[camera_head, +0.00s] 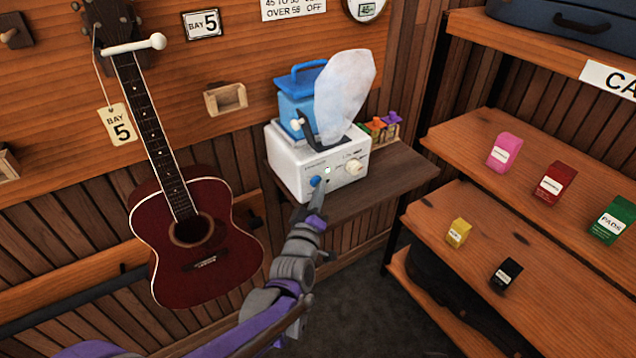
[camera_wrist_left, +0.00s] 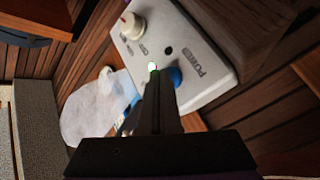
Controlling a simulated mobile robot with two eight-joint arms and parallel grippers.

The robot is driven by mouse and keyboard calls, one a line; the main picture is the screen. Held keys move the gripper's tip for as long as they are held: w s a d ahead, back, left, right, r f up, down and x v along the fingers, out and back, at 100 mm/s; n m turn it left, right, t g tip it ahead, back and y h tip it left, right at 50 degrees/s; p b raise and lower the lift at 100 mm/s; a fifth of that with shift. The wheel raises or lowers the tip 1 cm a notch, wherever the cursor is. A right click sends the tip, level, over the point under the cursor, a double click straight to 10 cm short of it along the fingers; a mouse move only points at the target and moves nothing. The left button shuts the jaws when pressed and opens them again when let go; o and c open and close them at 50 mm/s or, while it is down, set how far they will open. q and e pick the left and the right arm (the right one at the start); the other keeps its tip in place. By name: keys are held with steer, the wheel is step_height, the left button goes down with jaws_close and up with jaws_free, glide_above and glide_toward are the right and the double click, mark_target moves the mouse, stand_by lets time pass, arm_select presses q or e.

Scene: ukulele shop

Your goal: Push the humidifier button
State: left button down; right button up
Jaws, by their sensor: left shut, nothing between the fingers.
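The humidifier (camera_head: 290,165) is a white box with a blue tank (camera_head: 293,95) on top. It stands on a small wall shelf. On its front panel are a round blue button (camera_head: 316,181), a lit green light (camera_head: 327,170) and a pale knob (camera_head: 354,167). My left gripper (camera_head: 319,190) is shut and empty, its tips at the blue button. In the left wrist view the fingertips (camera_wrist_left: 156,78) overlap the blue button (camera_wrist_left: 175,77), which shows beside them near the word POWER. I cannot tell whether they touch it. My right gripper is not in view.
A whitish translucent plume (camera_head: 345,90) rises beside the tank. A dark red guitar (camera_head: 195,245) hangs on the wall left of my arm. Small colourful items (camera_head: 381,128) sit behind the humidifier. Shelves with small boxes (camera_head: 503,152) stand at the right.

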arm_select(q)
steer(key=shift+s+d, duration=0.5)
steer(key=shift+s, duration=0.2)
steer(key=s+d, duration=0.3)
steer(key=s, duration=0.2)
steer(key=shift+d+b, duration=0.25)
steer(key=shift+b, duration=0.05)
stand_by(0.3)
steer(key=s+a+f+m+g+y+p, duration=0.1)
steer(key=s+a+m+g+p, duration=0.3)
steer(key=s+a, duration=0.5)
steer(key=s+a+f+m+g+y+p, duration=0.1)
steer(key=s+a+f+m+g+p, duration=0.2)
steer(key=s+a+g, duration=0.5)
steer(key=s+p, duration=0.1)
steer(key=s, duration=0.6)
steer(key=shift+s+a+m+g+y+p, duration=0.15)
steer(key=shift+a+m+g+y+p, duration=0.15)
steer(key=shift+a+m+y+p, duration=0.1)
